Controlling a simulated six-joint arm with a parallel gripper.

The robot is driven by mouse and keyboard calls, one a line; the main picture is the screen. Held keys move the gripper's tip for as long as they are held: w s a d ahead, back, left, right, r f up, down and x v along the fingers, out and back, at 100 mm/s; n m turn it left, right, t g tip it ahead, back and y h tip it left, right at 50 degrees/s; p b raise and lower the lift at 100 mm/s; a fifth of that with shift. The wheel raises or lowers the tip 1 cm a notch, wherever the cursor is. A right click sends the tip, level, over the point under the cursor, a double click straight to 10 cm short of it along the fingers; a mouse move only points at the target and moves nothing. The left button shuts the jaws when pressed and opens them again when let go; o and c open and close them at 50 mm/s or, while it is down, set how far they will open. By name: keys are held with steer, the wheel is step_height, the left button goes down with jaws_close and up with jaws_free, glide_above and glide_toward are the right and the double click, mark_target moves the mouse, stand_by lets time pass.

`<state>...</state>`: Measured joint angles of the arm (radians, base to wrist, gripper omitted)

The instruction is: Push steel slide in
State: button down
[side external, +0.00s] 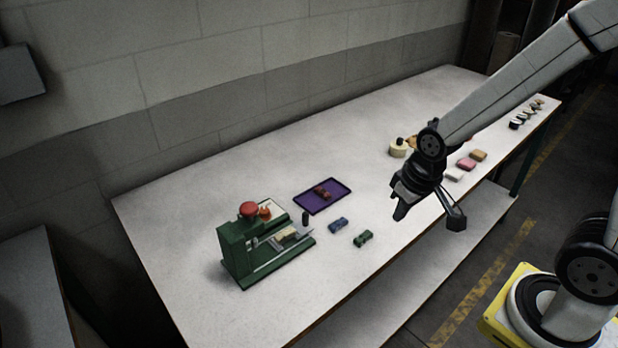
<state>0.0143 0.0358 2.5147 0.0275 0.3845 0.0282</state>
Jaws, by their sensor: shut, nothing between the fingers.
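The green press (236,256) stands at the left front of the table, with a red knob on top. Its steel slide (301,232) shows at the right side of the press, sticking out of it, with a dark upright handle (306,217) at its end. A pale yellowish piece (287,234) sits on the slide. My gripper (401,210) is shut and empty, above the table's front edge, well to the right of the press and apart from it. The exact slide travel is too small to read.
A purple tray (335,203) with a red toy car lies behind the slide. A blue car (338,225) and a green car (363,238) lie right of the press. Pink, white and yellow blocks (466,164) and a cream round piece (398,150) are farther right.

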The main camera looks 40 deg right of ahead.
mark_target(277, 237)
steer(key=w+d+f+m+y, duration=0.2)
steer(key=w+d+m+y, duration=0.1)
steer(key=w+m, duration=0.2)
steer(key=w+d+f+m+g+y, duration=0.1)
steer(key=w+d+m+y, duration=0.2)
steer(key=w+m, duration=0.3)
steer(key=w+d+f+m+g+y, duration=0.1)
steer(key=w+d+f+m+y, duration=0.1)
steer(key=w+m, duration=0.4)
steer(key=shift+w+d+f+y, duration=0.3)
steer(key=shift+w+d+y, duration=0.2)
steer(key=shift+w, duration=1.95)
steer(key=shift+a, duration=0.15)
steer(key=x, duration=1)
steer(key=shift+s+f, duration=0.1)
steer(key=shift+s, duration=0.05)
steer(key=shift+a, duration=1.9)
steer(key=a, duration=0.9)
steer(key=shift+a, duration=0.15)
